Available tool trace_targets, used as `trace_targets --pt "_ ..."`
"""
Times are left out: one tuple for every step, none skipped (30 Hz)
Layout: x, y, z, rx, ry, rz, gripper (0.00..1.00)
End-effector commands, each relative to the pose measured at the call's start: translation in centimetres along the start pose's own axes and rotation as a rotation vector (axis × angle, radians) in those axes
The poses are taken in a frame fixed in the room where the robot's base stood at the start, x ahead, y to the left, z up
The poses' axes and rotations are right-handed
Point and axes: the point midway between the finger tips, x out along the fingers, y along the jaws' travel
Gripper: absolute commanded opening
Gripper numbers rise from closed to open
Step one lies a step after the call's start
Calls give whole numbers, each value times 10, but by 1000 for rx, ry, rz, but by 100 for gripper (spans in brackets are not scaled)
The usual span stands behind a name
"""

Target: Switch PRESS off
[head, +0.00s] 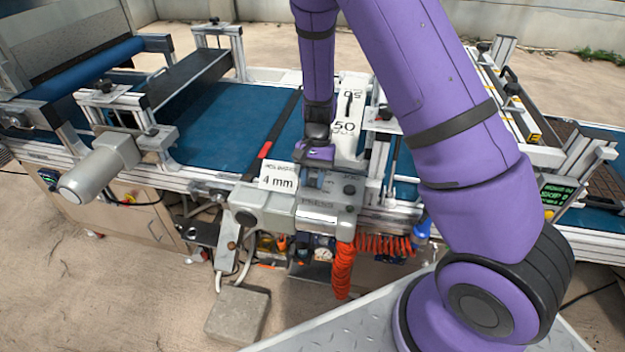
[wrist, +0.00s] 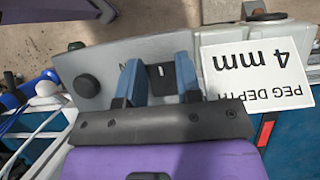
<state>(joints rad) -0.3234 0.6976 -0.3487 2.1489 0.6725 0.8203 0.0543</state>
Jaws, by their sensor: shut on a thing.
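The PRESS control box (head: 330,217) is a grey housing on the near side of the machine, with the word PRESS on its front. My gripper (head: 314,180) reaches down onto the top of this box from above. In the wrist view its two blue fingers (wrist: 159,80) stand on either side of a small black switch (wrist: 160,71) with a white mark, set in the grey face. The gripper is shut on this switch, though the exact contact is hard to see. The fingers partly cover lettering there. The switch's on or off position cannot be told.
A white "PEG DEPTH 4 mm" sign (wrist: 257,68) stands close beside the fingers. A black round knob (wrist: 87,88) is on the box's other side. A blue conveyor belt (head: 215,125) runs behind. Orange coiled hose (head: 343,270) hangs below, with a concrete block (head: 238,314) on the ground.

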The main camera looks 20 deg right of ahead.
Motion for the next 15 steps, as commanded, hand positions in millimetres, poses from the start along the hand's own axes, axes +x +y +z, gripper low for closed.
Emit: trace_targets --pt "0 -1 0 -1 -4 -1 8" --pt "0 -1 0 -1 -5 -1 8" --pt "-1 -1 0 -2 -6 -1 8" --pt "-1 -1 0 -2 -5 -1 8" --pt "-1 -1 0 -2 -5 -1 8" --pt "-1 -1 0 -2 -5 -1 8" --pt "-1 -1 0 -2 -5 -1 8" --pt "-1 -1 0 -2 -5 -1 8" --pt "-1 -1 0 -1 -4 -1 8" --pt "-1 -1 0 -1 -4 -1 39" --pt "-1 -1 0 -1 -4 -1 46" --pt "-1 -1 0 -1 -4 -1 55" --pt "0 -1 0 -1 -4 -1 57" --pt "0 -1 0 -1 -4 -1 57" --pt "0 0 0 -1 -4 -1 57"
